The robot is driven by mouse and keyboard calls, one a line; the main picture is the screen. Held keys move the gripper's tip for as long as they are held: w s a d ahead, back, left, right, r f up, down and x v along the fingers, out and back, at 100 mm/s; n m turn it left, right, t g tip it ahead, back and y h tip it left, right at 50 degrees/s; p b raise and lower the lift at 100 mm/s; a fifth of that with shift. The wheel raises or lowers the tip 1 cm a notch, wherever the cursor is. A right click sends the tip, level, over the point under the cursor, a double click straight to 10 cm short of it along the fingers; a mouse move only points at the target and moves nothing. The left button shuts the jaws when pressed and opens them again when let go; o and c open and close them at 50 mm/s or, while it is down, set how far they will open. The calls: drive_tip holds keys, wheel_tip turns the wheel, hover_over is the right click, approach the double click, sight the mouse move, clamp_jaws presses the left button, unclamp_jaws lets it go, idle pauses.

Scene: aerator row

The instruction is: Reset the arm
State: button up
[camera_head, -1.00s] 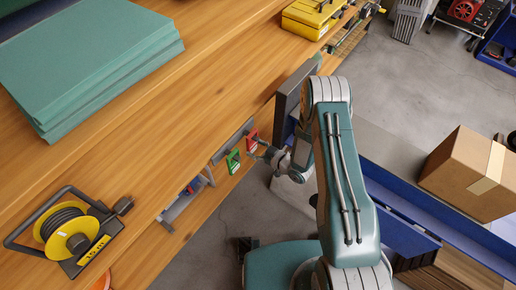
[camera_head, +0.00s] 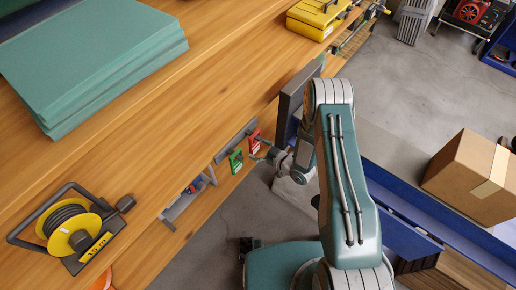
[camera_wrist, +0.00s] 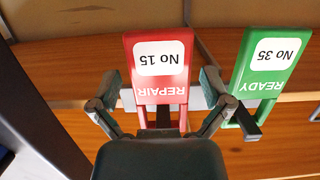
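My gripper (camera_wrist: 162,88) is open in the wrist view, its two fingers spread to either side of a red tag (camera_wrist: 160,92) marked "REPAIR" and "No 15". I see a clear gap between each finger and the tag's lower part; nothing is clamped. A green tag (camera_wrist: 268,65) marked "READY" and "No 35" hangs to the right, close to the right finger. Both tags read upside down here. In the head view the red tag (camera_head: 254,142) and green tag (camera_head: 236,160) hang at the bench's front edge, with my gripper (camera_head: 263,152) right beside the red one.
The wooden bench (camera_head: 200,95) fills the left, with green sheets (camera_head: 95,70), a yellow cable reel (camera_head: 75,230) and a yellow case (camera_head: 318,15) on it. A dark upright panel (camera_head: 290,105) stands close to my arm. A cardboard box (camera_head: 465,175) is at right.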

drive_tip(key=shift+c, duration=0.7)
idle(0.4)
drive_tip(key=f+v, duration=0.2)
drive_tip(key=v, duration=0.7)
idle(1.0)
drive_tip(key=shift+s+d, duration=0.15)
drive_tip(key=shift+s, duration=0.05)
idle(0.3)
